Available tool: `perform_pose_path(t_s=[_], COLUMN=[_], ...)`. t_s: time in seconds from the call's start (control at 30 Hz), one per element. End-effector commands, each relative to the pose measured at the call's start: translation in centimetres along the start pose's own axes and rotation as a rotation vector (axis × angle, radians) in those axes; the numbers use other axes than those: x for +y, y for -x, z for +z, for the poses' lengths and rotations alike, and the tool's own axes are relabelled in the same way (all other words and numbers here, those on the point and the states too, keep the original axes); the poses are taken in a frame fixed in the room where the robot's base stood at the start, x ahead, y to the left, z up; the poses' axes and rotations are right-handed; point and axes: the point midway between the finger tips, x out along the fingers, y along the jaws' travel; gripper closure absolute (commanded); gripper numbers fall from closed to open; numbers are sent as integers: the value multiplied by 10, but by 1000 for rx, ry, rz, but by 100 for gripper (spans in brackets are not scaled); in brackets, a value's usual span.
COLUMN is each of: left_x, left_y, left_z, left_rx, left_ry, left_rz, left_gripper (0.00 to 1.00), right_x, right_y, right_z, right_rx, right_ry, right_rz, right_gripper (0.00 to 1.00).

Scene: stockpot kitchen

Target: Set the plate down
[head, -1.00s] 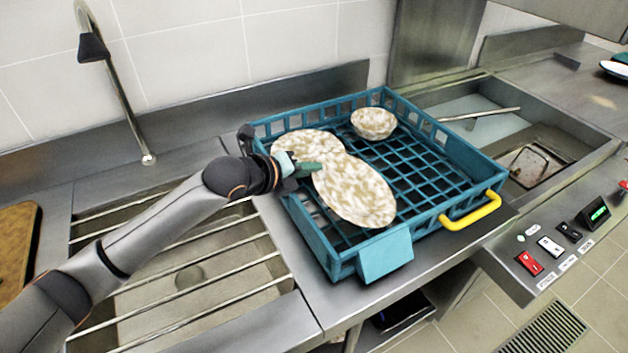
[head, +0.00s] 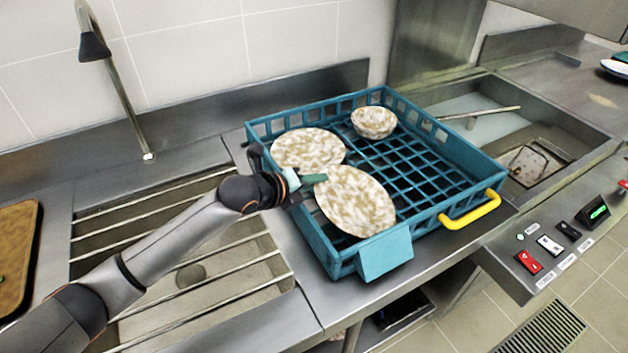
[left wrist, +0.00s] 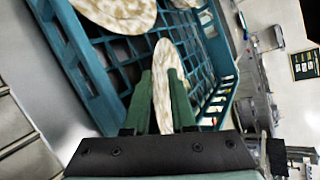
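The speckled cream-and-brown plate (head: 357,203) is over the front left part of the blue dish rack (head: 455,215). My left gripper (head: 318,179) is at its left edge, with the green fingers on either side of the rim. In the left wrist view the plate (left wrist: 163,72) stands nearly edge-on between the two fingers (left wrist: 162,105), which are closed on it. I cannot tell whether its underside touches the rack floor. My right gripper is not in view.
A second speckled plate (head: 308,148) lies in the rack's back left, and a speckled bowl (head: 374,122) at the back. The rack's right side is free. A barred sink (head: 190,275) is left; yellow handle (head: 470,210) is at right front.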

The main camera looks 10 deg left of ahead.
Motion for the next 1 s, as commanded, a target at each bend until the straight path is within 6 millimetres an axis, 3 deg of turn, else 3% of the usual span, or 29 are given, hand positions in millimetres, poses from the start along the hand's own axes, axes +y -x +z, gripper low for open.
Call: perform_pose_path(t_s=[0.1,0.47,1.0], left_x=[-1,-3,-2], left_y=[0,7,96], left_z=[1,2,2], left_rx=[-1,-2,-1], left_ry=[0,-1,-3], left_rz=[-2,-2,1], left_gripper=[65,65,65], right_x=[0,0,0], right_y=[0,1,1], right_z=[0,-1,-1], right_rx=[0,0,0], right_ry=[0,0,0], right_rz=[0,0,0], right_gripper=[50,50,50])
